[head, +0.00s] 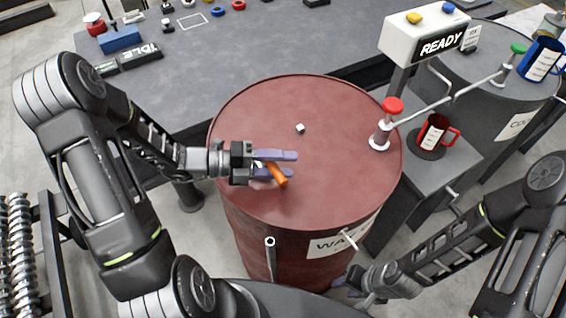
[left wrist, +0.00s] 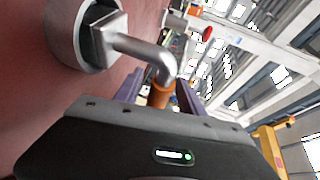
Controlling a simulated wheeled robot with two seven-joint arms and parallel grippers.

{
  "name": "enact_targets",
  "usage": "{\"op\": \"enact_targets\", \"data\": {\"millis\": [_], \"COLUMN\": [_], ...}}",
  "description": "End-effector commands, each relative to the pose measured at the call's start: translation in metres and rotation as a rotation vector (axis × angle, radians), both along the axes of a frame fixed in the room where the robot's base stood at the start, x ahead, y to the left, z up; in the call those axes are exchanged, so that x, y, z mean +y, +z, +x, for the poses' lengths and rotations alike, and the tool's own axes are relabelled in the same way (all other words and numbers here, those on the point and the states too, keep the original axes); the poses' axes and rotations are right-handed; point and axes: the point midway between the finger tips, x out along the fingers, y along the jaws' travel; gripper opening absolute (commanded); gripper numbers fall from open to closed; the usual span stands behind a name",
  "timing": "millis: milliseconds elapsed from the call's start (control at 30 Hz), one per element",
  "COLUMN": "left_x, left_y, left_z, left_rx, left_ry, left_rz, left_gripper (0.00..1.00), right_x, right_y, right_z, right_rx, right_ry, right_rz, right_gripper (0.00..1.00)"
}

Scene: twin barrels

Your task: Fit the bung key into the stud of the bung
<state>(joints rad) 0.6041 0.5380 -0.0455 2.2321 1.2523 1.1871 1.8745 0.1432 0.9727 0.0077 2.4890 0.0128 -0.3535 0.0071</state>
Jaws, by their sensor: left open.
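The bung key shows in the left wrist view as a bent metal shaft (left wrist: 150,52) with a square end and an orange handle (left wrist: 159,96). Its square end is over the grey ring of the bung (left wrist: 66,35) on the red barrel (head: 330,95); I cannot tell whether the stud is inside it. In the head view the orange handle (head: 277,175) lies at the purple fingers of my left gripper (head: 290,167), which is open around it, above the barrel top. My right gripper (head: 346,288) is low in front of the barrel, and its fingers are mostly hidden.
A red jug (head: 435,134) is beside the barrel, below the READY box (head: 425,38).

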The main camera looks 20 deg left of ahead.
Motion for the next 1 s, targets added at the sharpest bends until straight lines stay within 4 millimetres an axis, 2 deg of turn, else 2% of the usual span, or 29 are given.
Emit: {"op": "enact_targets", "data": {"millis": [267,700,1000], "left_x": [0.005,0.062,0.07], "left_y": [-0.001,0.011,0.014], "left_z": [-0.001,-0.028,-0.033], "left_rx": [0.0,-0.001,0.0], "left_ry": [0.003,0.003,-0.001], "left_rz": [0.002,0.002,0.0], "left_gripper": [0.47,0.47,0.47], "right_x": [-0.001,0.0,0.001], "right_y": [-0.002,-0.014,-0.014], "right_z": [0.0,0.0,0.0], "right_rx": [0.005,0.0,-0.001], "right_ry": [0.0,0.0,0.001], "right_rz": [-0.003,0.0,0.001], "right_gripper": [0.36,0.36,0.36]}}
